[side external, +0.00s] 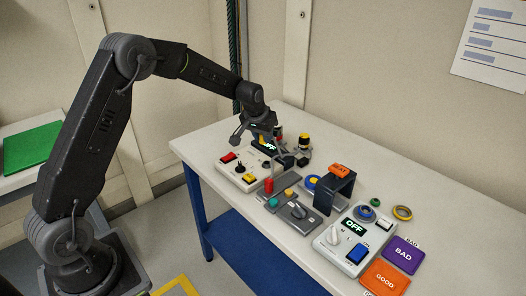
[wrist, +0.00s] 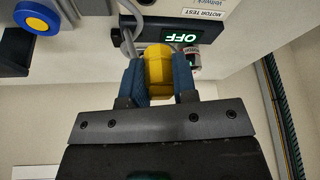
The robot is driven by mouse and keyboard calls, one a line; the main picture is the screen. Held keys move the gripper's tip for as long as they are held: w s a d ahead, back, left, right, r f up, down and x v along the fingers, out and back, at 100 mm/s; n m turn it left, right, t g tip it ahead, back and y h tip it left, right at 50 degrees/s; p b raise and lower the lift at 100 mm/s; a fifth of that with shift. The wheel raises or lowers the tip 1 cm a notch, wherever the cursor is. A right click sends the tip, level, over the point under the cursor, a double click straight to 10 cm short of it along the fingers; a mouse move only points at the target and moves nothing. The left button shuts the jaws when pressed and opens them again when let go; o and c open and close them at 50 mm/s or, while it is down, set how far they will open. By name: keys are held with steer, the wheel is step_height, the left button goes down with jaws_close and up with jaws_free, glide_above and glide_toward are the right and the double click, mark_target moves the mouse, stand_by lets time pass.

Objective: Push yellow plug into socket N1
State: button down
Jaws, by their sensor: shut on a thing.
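My gripper (wrist: 158,82) is shut on the yellow plug (wrist: 158,66), which sits between its two blue fingers in the wrist view. A grey cable (wrist: 127,35) loops beside the plug. A lit display reading OFF (wrist: 180,38) is just beyond the plug, upside down in this view. In the side view my gripper (side external: 284,152) is low over the far part of the table, behind the white control box; the plug cannot be made out clearly there. No N1 label is legible, so I cannot tell which socket is N1 or whether the plug touches one.
A white control box (side external: 228,176) with red and yellow parts stands in front of my gripper. A black-and-yellow cylinder (side external: 304,142) stands to its right. A black bracket (side external: 345,183), a second OFF box (side external: 330,246), and BAD (side external: 404,254) and GOOD (side external: 385,279) mats lie further right.

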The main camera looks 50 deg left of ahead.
mark_target(269, 161)
steer(key=shift+w+d, duration=0.4)
steer(key=shift+w, duration=0.1)
steer(key=shift+f, duration=3.35)
steer(key=shift+f, duration=0.6)
steer(key=c, duration=0.8)
jaws_free()
steer(key=shift+r, duration=0.1)
